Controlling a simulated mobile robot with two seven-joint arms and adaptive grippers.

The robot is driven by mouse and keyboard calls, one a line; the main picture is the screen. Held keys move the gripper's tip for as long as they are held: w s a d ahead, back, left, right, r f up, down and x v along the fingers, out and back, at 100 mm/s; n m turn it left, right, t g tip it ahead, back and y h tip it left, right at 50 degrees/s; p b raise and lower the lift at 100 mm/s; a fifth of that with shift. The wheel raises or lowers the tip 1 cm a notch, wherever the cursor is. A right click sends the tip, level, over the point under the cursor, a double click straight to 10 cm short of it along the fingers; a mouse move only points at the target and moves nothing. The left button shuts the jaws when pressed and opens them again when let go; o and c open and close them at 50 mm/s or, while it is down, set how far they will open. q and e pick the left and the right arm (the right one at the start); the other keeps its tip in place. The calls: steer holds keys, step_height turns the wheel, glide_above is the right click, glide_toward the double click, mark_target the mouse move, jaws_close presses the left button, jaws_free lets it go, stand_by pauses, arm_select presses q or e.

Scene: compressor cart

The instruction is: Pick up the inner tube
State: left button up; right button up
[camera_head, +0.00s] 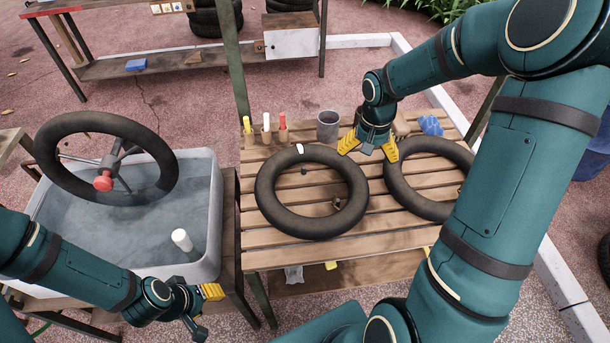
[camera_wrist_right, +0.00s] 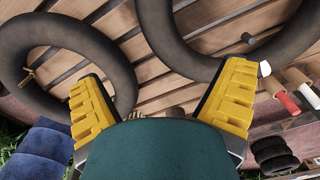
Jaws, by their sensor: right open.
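A black inner tube (camera_head: 267,205) lies flat on the slatted wooden table (camera_head: 290,257), with a white piece on its far rim; it also shows at the right of the wrist view (camera_wrist_right: 185,45). A second black inner tube (camera_head: 398,190) lies to its right, partly hidden by my right arm, and is at the left of the wrist view (camera_wrist_right: 105,55). My right gripper (camera_head: 369,148) is open and empty, above the table near the far sides of both tubes. My left gripper (camera_head: 204,308) looks open and empty, near the water basin's front right corner.
A grey water basin (camera_head: 214,220) stands at left, with a black ring (camera_head: 50,160) on a red-knobbed holder above it. Several markers (camera_head: 266,128), a grey cup (camera_head: 328,125) and a blue cloth (camera_head: 431,125) sit along the table's back. A green post (camera_head: 236,65) rises behind.

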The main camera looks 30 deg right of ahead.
mark_target(360, 185)
steer(key=f, duration=0.2)
steer(key=f+b, duration=0.1)
steer(key=f, duration=0.5)
steer(key=shift+s+a+f+b, duration=0.1)
steer(key=shift+s+b, duration=0.25)
steer(key=shift+b, duration=0.05)
steer(key=shift+s+a+f+b, duration=0.15)
steer(key=shift+f+b, duration=0.1)
steer(key=shift+f, duration=0.6)
steer(key=shift+a+f+b, duration=0.1)
steer(key=shift+f+b, duration=0.2)
steer(key=shift+f, duration=0.6)
steer(key=shift+s+a+f+b, duration=0.15)
steer(key=shift+f+b, duration=0.1)
steer(key=shift+f, duration=0.6)
steer(key=shift+w, duration=0.1)
steer(key=c, duration=1.2)
